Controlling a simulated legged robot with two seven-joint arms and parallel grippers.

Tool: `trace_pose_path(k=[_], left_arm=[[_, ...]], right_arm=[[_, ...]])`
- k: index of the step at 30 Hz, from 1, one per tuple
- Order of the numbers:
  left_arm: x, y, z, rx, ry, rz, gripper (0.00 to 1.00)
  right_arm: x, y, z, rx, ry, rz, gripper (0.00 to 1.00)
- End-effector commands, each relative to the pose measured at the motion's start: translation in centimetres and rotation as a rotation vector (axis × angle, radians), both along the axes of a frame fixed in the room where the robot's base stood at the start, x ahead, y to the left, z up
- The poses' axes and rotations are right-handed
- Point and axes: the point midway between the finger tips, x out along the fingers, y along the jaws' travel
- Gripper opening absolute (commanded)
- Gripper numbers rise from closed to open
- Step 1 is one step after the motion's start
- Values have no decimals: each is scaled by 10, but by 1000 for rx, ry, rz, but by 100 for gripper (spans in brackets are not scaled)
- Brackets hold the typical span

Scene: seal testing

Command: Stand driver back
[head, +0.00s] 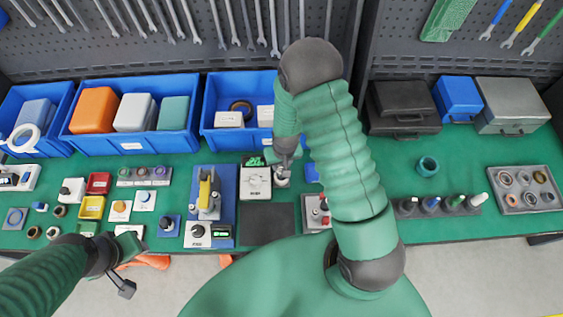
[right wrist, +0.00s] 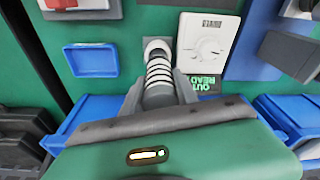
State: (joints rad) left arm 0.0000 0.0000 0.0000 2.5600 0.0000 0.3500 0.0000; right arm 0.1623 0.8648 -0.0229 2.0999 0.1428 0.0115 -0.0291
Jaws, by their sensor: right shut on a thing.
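The driver (right wrist: 159,72) is a grey and white ribbed cylinder in the right wrist view. My right gripper (right wrist: 160,92) is shut on it, one finger on each side. The driver's far end is at a small grey square base (right wrist: 153,43) on the green bench; I cannot tell if it is fully seated. In the head view my right gripper (head: 284,155) hangs over the bench beside the white dial box (head: 256,182), and its fingers mostly hide the driver. The dial box also shows in the right wrist view (right wrist: 205,45). My left gripper (head: 122,262) is at the front edge, its jaws unclear.
A small blue tray (right wrist: 90,60) lies beside the base. Blue bins (head: 135,145) stand along the back. A dark mat (head: 268,222) lies in front of the dial box. A row of dark holders (head: 438,207) and a ring tray (head: 525,190) stand right, with bare bench around them.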

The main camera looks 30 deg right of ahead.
Motion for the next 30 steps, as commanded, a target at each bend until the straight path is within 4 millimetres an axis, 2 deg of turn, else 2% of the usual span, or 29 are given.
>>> trace_pose_path(k=[30], left_arm=[[0, 0, -6, 0, 0, 0, 36]], right_arm=[[3, 0, -7, -1, -7, 1, 0]])
